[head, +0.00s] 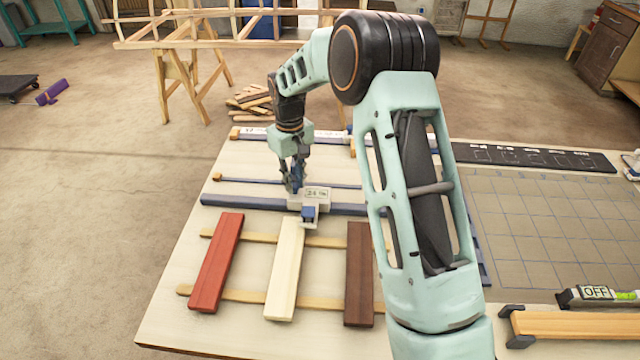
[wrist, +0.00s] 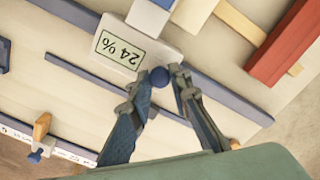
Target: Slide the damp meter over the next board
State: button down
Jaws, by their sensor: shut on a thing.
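The damp meter (head: 318,194) is a pale box riding on a long blue rail (head: 245,206), and its blue head hangs over the upper end of the cream board (head: 284,275). Its display reads 24 % in the wrist view (wrist: 132,49). My gripper (head: 294,187) is shut on the meter's round blue knob (wrist: 160,76), with a fingertip on each side of it. The red board (head: 215,265) lies left of the cream board and the dark brown board (head: 359,280) lies right of it. My arm hides part of the table to the right of the brown board.
The boards lie across two thin wooden strips (head: 232,296) on a pale table (head: 160,318). A thinner blue bar (head: 245,181) lies behind the rail.

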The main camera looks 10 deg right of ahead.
jog(key=shift+w+a, duration=0.2)
jog(key=shift+a, duration=0.8)
jog(key=shift+w+a, duration=0.2)
jog(key=shift+a, duration=0.75)
jog(key=c, duration=1.8)
grip_release()
jog(key=shift+o, duration=0.2)
jog(key=shift+r, duration=0.1)
notch_tip(320, 180, up, 12)
jog(key=shift+s, duration=0.1)
